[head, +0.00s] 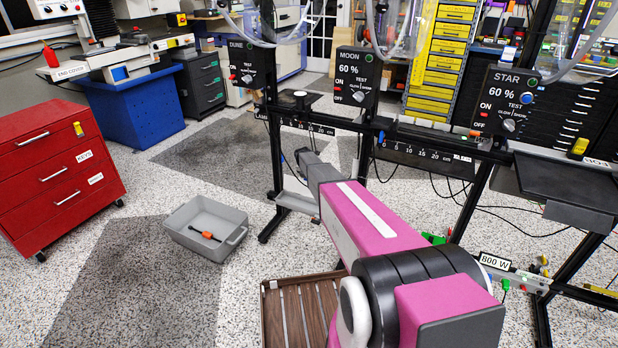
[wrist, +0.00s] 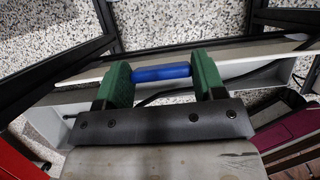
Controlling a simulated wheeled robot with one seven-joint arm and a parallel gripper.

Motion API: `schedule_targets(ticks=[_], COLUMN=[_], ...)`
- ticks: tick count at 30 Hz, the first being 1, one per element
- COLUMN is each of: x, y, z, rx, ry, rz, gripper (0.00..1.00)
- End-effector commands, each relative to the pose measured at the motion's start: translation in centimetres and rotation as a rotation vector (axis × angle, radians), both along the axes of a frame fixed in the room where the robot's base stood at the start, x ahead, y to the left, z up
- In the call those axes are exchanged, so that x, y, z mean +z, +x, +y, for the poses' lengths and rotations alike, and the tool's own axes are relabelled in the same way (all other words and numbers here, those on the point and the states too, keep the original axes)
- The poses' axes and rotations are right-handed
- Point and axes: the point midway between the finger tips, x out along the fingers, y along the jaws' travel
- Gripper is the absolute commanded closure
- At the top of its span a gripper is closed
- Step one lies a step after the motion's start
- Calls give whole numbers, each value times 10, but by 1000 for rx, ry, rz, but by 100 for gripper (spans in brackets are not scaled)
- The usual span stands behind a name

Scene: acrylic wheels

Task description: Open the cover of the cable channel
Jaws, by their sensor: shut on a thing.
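The blue handle (wrist: 160,73) lies between the green fingers of my gripper (wrist: 162,70) in the wrist view, and the fingers are shut on it. The handle is at the pale, long cover (wrist: 245,57), which runs across the view behind the fingers. The grey cable channel (wrist: 270,112) shows on the near side of the cover. A dark cable (wrist: 240,80) is visible in the gap between them, so the cover appears at least partly raised. How far is hard to tell. In the head view my arm hides the gripper and handle; a grey channel end (head: 295,200) shows beside it.
Black bench frames (head: 275,170) stand close around the arm, with hanging cables. A grey bin (head: 206,228) with an orange-and-black tool lies on the floor to the left. A red drawer cabinet (head: 55,175) stands farther left. A brown slatted tray (head: 305,310) is near my base.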

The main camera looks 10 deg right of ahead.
Motion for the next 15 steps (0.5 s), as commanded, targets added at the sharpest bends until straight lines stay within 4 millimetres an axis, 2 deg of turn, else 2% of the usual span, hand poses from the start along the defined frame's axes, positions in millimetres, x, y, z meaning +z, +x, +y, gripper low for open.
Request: schedule_targets(ticks=[8,9,11,15], x=[1,1,1,1], y=[-4,-4,-4,-4], z=[3,3,3,3], rx=[-1,-1,-1,-1], ry=[5,6,6,5], rz=[6,7,7,8], gripper=[79,30,11,11])
